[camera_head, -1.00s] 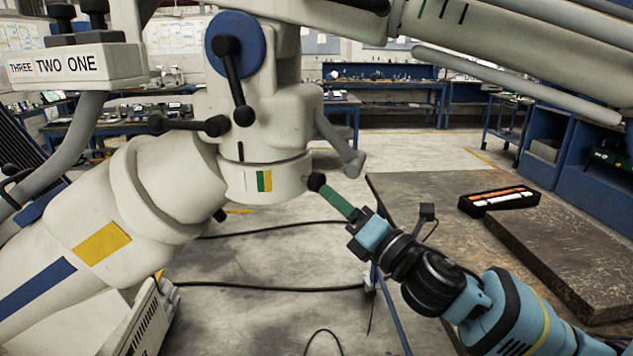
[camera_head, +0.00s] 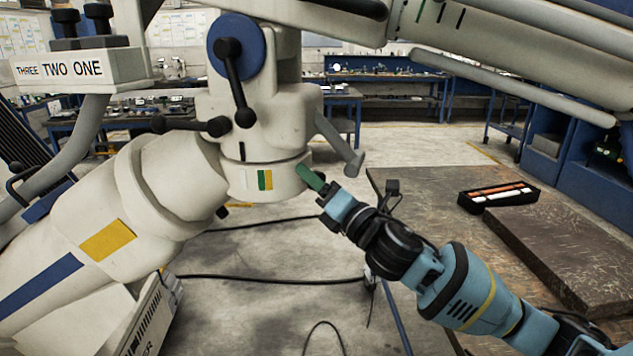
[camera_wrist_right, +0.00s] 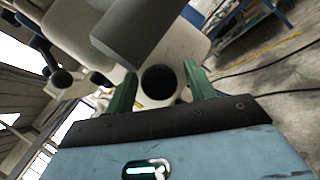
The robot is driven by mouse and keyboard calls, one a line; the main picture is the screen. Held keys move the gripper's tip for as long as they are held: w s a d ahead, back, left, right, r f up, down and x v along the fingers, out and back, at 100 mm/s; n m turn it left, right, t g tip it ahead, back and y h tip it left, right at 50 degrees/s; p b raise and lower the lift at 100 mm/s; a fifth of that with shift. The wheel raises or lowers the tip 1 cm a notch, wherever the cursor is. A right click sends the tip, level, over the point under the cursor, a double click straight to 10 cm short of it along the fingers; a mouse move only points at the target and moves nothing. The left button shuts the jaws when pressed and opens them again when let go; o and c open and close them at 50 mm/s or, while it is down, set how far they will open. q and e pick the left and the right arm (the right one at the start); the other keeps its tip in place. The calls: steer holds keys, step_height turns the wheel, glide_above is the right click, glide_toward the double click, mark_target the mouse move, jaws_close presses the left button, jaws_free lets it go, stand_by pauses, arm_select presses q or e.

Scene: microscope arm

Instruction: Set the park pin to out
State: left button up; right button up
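The white microscope arm (camera_head: 160,185) fills the left and middle of the head view. Its collar (camera_head: 240,181) has green and yellow marks. In the right wrist view a round black knob (camera_wrist_right: 158,84), which I take as the park pin, sits between the green fingers of my right gripper (camera_wrist_right: 161,68). The fingers are apart, with a narrow gap visible on each side of the knob. In the head view my right gripper (camera_head: 306,174) reaches the collar's right side and hides the knob. How far the pin stands out cannot be told. My left gripper is not in view.
A grey lever (camera_head: 338,143) hangs just above my right gripper; a dark grey cylinder (camera_wrist_right: 137,28) looms close in the wrist view. A black-knobbed handle (camera_head: 233,85) is higher up. A brown bench (camera_head: 425,190) with a black tray (camera_head: 499,207) stands right. Cables cross the floor.

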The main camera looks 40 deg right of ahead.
jaws_close()
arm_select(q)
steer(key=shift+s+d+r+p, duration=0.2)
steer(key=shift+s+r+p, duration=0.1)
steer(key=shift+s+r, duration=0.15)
arm_select(e)
steer(key=shift+s+d, duration=0.2)
steer(key=shift+s, duration=0.3)
steer(key=shift+s+d, duration=0.2)
steer(key=shift+s, duration=0.25)
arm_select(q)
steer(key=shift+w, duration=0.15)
arm_select(e)
steer(key=shift+o, duration=0.5)
jaws_free()
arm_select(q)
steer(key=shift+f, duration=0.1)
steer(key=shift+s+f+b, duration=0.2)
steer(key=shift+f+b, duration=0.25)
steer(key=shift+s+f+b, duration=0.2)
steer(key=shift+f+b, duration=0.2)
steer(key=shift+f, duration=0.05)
arm_select(e)
steer(key=v, duration=0.7)
steer(key=shift+s, duration=0.4)
